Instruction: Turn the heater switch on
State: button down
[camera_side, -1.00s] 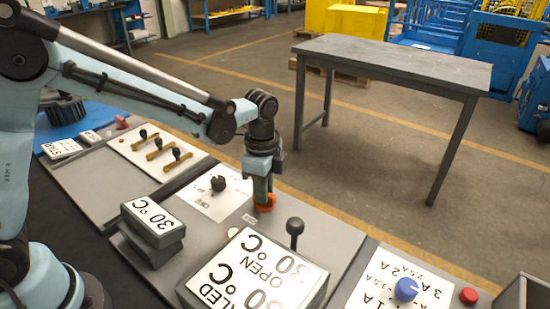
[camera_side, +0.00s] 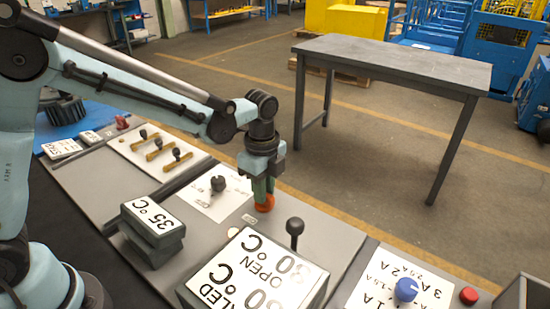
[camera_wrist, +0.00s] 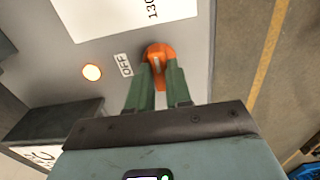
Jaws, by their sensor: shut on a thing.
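The heater switch is an orange knob (camera_side: 266,206) on the grey panel, and it also shows in the wrist view (camera_wrist: 158,50). A small OFF label (camera_wrist: 123,65) is beside it. My gripper (camera_side: 263,190) points down at the switch. In the wrist view its green fingers (camera_wrist: 158,75) are shut on the orange knob from both sides and partly hide it. A round lamp (camera_wrist: 92,72) left of the label glows orange. A display block (camera_side: 153,216) on the panel reads 35 °C.
A black-knobbed lever (camera_side: 295,230) stands close to the right of my gripper. A large lettered block (camera_side: 255,272) is in front. A dial with a white plate (camera_side: 218,190) and several small levers (camera_side: 160,148) are to the left.

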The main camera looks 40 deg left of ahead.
jog(key=c, duration=1)
grip_release()
jog(key=shift+c, duration=0.2)
jog(key=shift+r, duration=0.1)
notch_tip(320, 180, up, 12)
